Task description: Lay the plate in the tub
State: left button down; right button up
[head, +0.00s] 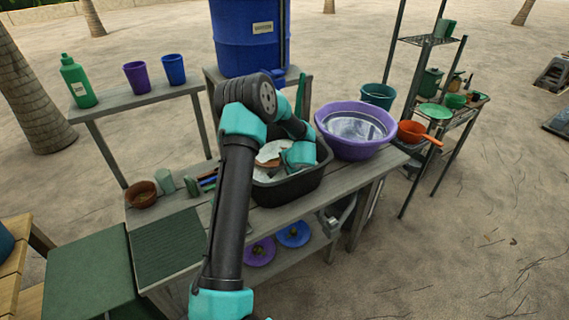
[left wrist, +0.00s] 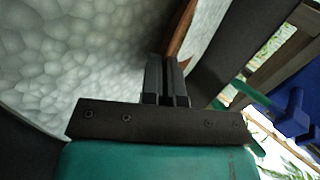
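The dark tub (head: 292,190) stands on the wooden bench, with white suds (head: 272,172) inside. A brown piece, seemingly the plate (head: 268,160), shows among the suds beside my left gripper. My left gripper reaches down into the tub; its fingers are hidden in the head view. In the left wrist view, the fingers of my left gripper (left wrist: 166,62) are close together at the plate's thin brown edge (left wrist: 184,35), and appear shut on it. Suds (left wrist: 70,60) fill the left of that view. My right gripper is not in view.
A purple basin (head: 340,148) with water stands right of the tub. A brown bowl (head: 141,196) and small cups are to its left. A blue barrel (head: 245,45) stands behind. Purple and blue plates (head: 293,235) lie on the lower shelf. A green mat (head: 170,250) lies front left.

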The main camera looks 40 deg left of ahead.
pick_arm(q)
jog(key=shift+f, duration=0.15)
jog(key=c, duration=1.4)
grip_release()
jog(key=shift+o, duration=0.2)
jog(key=shift+r, duration=0.6)
jog(key=v, duration=1.2)
jog(key=shift+s+d, duration=0.1)
